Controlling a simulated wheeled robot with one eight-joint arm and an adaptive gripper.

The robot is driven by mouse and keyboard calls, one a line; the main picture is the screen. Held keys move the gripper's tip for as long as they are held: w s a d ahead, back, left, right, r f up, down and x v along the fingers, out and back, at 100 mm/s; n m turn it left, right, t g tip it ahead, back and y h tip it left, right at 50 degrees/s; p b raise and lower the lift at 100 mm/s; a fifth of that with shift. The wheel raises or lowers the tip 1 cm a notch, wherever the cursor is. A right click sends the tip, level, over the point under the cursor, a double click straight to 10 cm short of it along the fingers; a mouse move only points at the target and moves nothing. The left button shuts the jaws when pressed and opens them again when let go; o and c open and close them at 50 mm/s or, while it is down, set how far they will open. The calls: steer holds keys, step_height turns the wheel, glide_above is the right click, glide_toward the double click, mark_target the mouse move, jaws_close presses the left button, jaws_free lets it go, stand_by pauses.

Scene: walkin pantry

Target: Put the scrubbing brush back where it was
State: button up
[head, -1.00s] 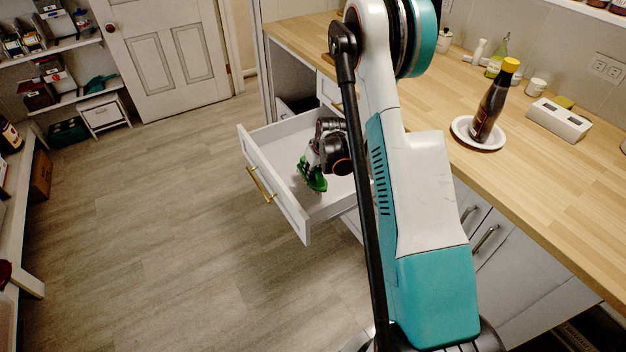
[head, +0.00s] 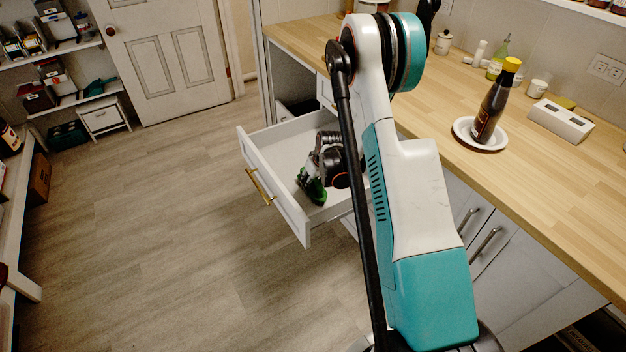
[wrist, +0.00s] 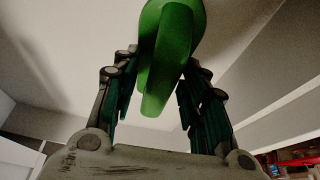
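The green scrubbing brush (head: 312,190) is inside the open white drawer (head: 274,176), near its front panel. In the wrist view, the brush (wrist: 166,60) points its narrow end toward my palm, and its wider part is beyond the fingertips. My gripper (head: 319,177) reaches down into the drawer. In the wrist view, my gripper's two fingers (wrist: 163,62) stand on either side of the brush and appear closed on it. Whether the brush touches the drawer floor is hard to tell.
The wooden countertop (head: 560,185) holds a dark bottle (head: 492,108) on a white plate (head: 462,136) and a white box (head: 560,122). The floor left of the drawer is clear. A white door (head: 165,55) and shelves are at the back left.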

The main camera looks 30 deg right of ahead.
steer(key=p+v, duration=0.4)
steer(key=v, duration=0.8)
steer(key=shift+r, duration=0.15)
stand_by(1.0)
